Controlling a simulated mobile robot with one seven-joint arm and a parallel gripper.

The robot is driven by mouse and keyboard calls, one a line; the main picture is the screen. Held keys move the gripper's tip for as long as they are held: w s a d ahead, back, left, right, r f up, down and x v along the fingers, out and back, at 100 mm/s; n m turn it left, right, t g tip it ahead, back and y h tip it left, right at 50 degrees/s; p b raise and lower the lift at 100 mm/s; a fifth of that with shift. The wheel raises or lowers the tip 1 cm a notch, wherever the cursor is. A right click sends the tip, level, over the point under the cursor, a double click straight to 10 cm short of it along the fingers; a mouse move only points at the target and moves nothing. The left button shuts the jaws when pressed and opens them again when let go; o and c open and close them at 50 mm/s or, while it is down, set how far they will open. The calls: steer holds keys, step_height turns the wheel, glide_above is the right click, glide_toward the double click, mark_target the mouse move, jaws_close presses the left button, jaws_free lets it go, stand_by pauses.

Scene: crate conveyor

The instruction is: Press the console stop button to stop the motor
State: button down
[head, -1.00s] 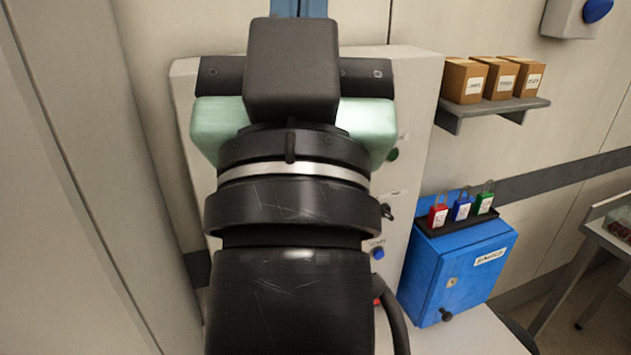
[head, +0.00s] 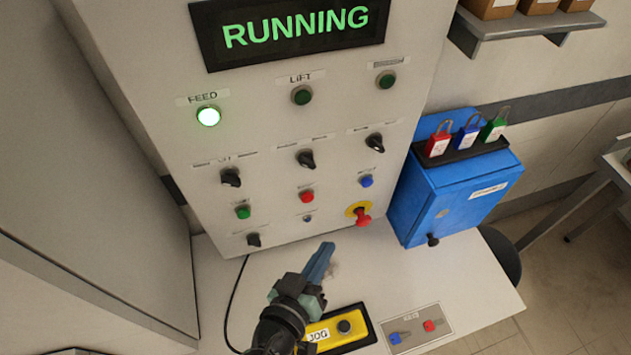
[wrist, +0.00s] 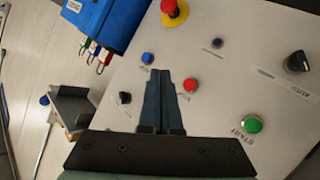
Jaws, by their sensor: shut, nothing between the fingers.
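The console (head: 270,215) is a pale sloped panel with a screen (head: 290,30) reading RUNNING in green. Its red stop button (head: 307,196) sits in the lower middle, right of a green button (head: 242,212). In the wrist view the red button (wrist: 190,85) carries a STOP label and the green button (wrist: 252,124) a START label. My gripper (head: 326,247) has its blue fingers together and empty, low in front of the panel. In the wrist view the fingertips (wrist: 160,73) appear between the red button and a blue button (wrist: 147,58). I cannot tell their distance from the panel.
A red-and-yellow emergency knob (head: 360,213) is right of the stop button. Dark selector knobs (head: 306,159) sit above. A yellow JOG box (head: 345,327) and a tag plate (head: 418,326) lie on the desk. A blue lock box (head: 450,205) stands at the right.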

mark_target(308, 199)
steer(key=shift+s+f, duration=0.25)
steer(key=w+a+b, duration=0.1)
steer(key=w+a, duration=0.1)
steer(key=w, duration=0.6)
steer(key=shift+w+a, duration=0.2)
steer(key=shift+a, duration=0.15)
steer(key=shift+w+b, duration=0.15)
steer(key=shift+b, duration=0.15)
stand_by(1.7)
steer(key=shift+w+a, duration=0.15)
steer(key=shift+w, duration=0.1)
